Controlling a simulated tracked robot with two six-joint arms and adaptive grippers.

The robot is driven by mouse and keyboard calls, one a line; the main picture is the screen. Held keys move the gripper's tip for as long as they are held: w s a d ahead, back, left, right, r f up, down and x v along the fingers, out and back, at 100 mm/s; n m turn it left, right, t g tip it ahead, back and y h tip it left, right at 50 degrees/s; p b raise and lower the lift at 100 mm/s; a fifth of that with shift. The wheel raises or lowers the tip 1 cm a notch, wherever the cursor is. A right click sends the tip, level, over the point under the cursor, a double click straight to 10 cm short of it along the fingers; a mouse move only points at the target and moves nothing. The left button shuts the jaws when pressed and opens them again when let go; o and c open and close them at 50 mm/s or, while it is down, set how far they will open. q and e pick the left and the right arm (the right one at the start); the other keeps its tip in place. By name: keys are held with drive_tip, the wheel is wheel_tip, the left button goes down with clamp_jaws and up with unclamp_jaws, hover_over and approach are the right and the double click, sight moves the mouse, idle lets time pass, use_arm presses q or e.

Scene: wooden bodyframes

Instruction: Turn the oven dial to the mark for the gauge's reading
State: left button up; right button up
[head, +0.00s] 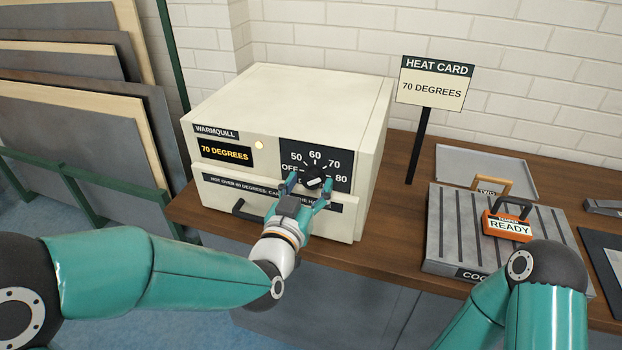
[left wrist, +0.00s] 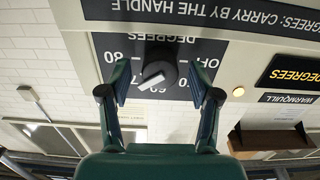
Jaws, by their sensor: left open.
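The cream oven (head: 290,110) stands on the wooden bench. Its lit gauge (head: 226,153) reads 70 DEGREES. The black oven dial (head: 315,178) sits on a dark panel marked OFF, 50, 60, 70 and 80. In the upside-down left wrist view, the dial's white pointer (left wrist: 152,81) slants to the lower left, toward the 70 mark. My left gripper (head: 308,187) is open, with a finger on each side of the dial; whether they touch it I cannot tell. My right arm (head: 535,285) shows at lower right, its gripper out of view.
A heat card (head: 432,90) on a post reads 70 DEGREES. A ribbed cooling rack (head: 455,225) holds an orange READY block (head: 508,224). A grey tray (head: 485,165) lies behind it. The oven door has a black handle (head: 240,208). Panels lean in racks at left.

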use_arm(q)
drive_tip(key=shift+w+d, duration=0.1)
drive_tip(key=shift+w, duration=0.35)
drive_tip(key=c, duration=1.1)
drive_tip(key=shift+f+n+b, duration=0.2)
drive_tip(key=shift+n+b, duration=0.1)
drive_tip(key=shift+b, duration=0.6)
drive_tip(key=shift+c, duration=0.2)
drive_tip(key=shift+r+n+b, duration=0.15)
drive_tip(key=shift+n+b, duration=0.25)
drive_tip(key=o, duration=1.1)
drive_tip(key=shift+o, duration=0.2)
